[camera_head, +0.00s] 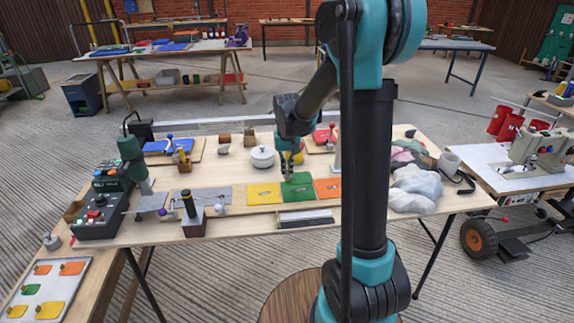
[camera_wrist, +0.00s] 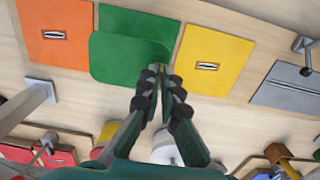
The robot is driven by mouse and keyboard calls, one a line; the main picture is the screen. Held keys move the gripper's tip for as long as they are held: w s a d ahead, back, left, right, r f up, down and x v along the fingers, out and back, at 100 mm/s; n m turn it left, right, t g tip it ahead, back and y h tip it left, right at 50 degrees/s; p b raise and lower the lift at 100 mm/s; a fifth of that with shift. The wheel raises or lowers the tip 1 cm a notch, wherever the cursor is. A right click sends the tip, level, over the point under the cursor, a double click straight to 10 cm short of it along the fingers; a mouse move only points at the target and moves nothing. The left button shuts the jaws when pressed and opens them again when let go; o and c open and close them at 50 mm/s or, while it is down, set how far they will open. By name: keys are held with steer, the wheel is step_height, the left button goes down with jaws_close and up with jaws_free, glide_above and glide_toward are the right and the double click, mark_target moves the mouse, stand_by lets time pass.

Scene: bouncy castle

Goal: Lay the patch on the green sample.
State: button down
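The green sample (camera_wrist: 140,18) lies between the orange sample (camera_wrist: 55,34) and the yellow sample (camera_wrist: 205,62) on the table; it also shows in the head view (camera_head: 298,198). A rounded green patch (camera_wrist: 115,60) overlaps it, sticking out past its edge toward me in the wrist view and a little to the left. No slit shows on the green sample; the patch covers that area. My gripper (camera_wrist: 157,70) has its fingertips together at the patch's edge and appears to pinch it. In the head view my gripper (camera_head: 289,178) is over the patch. Any gap beneath is unclear.
A grey sample (camera_wrist: 288,88) lies beyond the yellow one. A white pot (camera_head: 262,157) and a red board (camera_head: 325,138) stand behind. A metal post (camera_head: 335,155) rises near the orange sample. A tray with several patches (camera_head: 45,290) is at lower left.

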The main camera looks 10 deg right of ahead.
mark_target(287, 179)
steer(key=shift+f, duration=2.4)
steer(key=shift+f, duration=0.3)
steer(key=c, duration=1)
jaws_free()
steer(key=shift+r, duration=4)
steer(key=shift+s+d, duration=0.1)
steer(key=shift+s, duration=0.05)
steer(key=s+d+f+t, duration=0.2)
steer(key=s+d, duration=0.2)
steer(key=s, duration=0.7)
steer(key=s+d+f+t, duration=0.2)
steer(key=s+d, duration=0.2)
steer(key=s, duration=0.6)
steer(key=shift+s+f, duration=0.35)
steer(key=shift+f, duration=0.05)
